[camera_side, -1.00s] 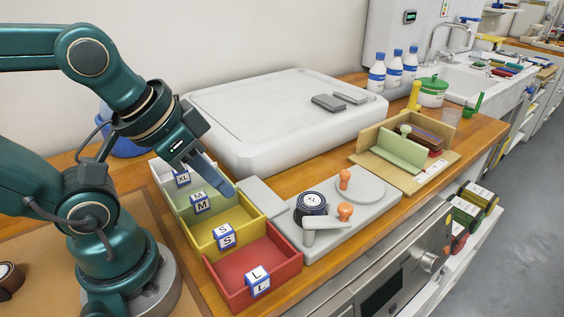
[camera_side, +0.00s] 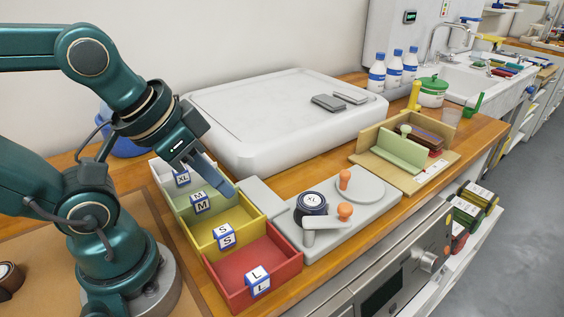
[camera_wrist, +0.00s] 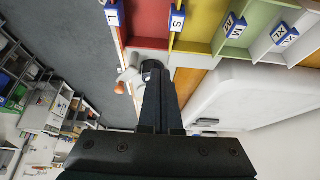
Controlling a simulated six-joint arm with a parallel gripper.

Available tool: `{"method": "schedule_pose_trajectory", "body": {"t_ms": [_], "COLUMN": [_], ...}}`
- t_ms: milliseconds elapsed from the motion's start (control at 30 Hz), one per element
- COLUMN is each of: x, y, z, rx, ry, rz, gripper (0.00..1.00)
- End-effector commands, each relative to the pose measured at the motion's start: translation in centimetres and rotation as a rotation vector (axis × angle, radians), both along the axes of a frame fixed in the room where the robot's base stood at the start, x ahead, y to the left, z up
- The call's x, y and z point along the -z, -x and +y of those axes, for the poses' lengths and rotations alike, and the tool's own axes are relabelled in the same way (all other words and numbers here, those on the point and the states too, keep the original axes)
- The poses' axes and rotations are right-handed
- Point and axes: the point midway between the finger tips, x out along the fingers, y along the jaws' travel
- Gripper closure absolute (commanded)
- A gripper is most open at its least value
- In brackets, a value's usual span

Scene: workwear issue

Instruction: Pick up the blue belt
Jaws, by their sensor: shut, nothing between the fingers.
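The blue belt (camera_side: 312,204) is a dark blue roll with a pale label on top. It sits on a grey plate (camera_side: 338,240) beside two orange knobs in the side view. My gripper (camera_side: 229,191) is shut and empty. It hangs over the green and yellow bins, to the left of the belt and apart from it. In the wrist view my gripper (camera_wrist: 156,75) points toward the grey plate, and the dark roll is mostly hidden behind the fingertips.
A row of bins, white XL (camera_side: 167,176), green M (camera_side: 181,209), yellow S (camera_side: 202,243) and red L (camera_side: 237,270), lies left of the plate. A large white slab (camera_side: 250,110) stands behind. A wooden holder (camera_side: 375,180) is on the right.

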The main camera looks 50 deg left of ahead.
Motion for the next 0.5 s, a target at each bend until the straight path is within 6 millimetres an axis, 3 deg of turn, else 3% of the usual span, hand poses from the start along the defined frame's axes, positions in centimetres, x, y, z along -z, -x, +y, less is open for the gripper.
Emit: {"method": "schedule_pose_trajectory", "body": {"t_ms": [333,500], "x": [0.0,0.0], "y": [0.0,0.0], "z": [0.0,0.0], "rx": [0.0,0.0], "ry": [0.0,0.0], "rz": [0.0,0.0], "gripper": [1.0,0.35]}}
